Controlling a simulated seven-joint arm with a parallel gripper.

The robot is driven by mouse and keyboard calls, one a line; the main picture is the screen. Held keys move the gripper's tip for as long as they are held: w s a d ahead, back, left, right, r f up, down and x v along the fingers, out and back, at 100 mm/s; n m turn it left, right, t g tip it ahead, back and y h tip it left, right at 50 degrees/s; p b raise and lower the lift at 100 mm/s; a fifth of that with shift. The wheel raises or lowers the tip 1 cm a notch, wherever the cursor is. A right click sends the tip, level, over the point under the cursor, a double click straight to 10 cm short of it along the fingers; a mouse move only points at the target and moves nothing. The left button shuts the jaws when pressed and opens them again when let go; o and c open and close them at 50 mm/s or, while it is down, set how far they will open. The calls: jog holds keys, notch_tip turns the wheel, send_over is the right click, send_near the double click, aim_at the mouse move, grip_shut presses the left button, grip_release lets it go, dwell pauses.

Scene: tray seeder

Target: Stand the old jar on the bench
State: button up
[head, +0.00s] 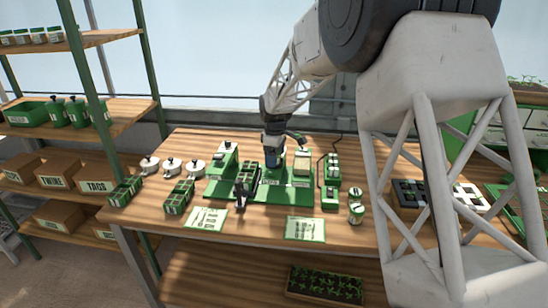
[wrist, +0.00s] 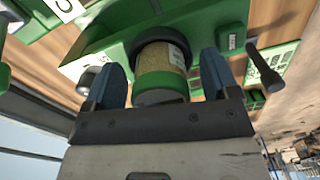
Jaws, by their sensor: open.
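In the wrist view, a jar (wrist: 162,72) with pale yellow-brown contents, a white label and a green end sits between my gripper's fingers (wrist: 160,85). Its far end is in a dark ring on the green seeder (wrist: 225,20). My gripper is open, with one finger on each side and a visible gap to the jar. In the head view, my gripper (head: 272,160) points down over the green seeder base (head: 222,192), and the jar there is mostly hidden. The wooden bench (head: 270,228) has bare wood along its front.
Two small green-lidded jars (head: 356,210) stand right of the seeder. Green switch boxes (head: 331,180) are behind them. White round pots (head: 172,166) and green trays (head: 178,196) are on the left. Cards (head: 305,228) lie in front. A dark lever (wrist: 265,68) is near the right finger.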

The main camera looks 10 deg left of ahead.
jog(key=c, duration=1.1)
jog(key=shift+r, duration=0.2)
jog(key=shift+r, duration=1.5)
jog(key=shift+s+d+r, duration=0.1)
jog(key=shift+s+r, duration=0.05)
jog(key=shift+s, duration=0.1)
jog(key=s+d, duration=0.2)
jog(key=s, duration=0.5)
jog(key=s+d+r, duration=0.1)
jog(key=s+d, duration=0.2)
jog(key=s, duration=0.4)
jog(key=shift+s+r, duration=0.2)
jog(key=shift+s, duration=0.05)
jog(key=shift+d, duration=0.1)
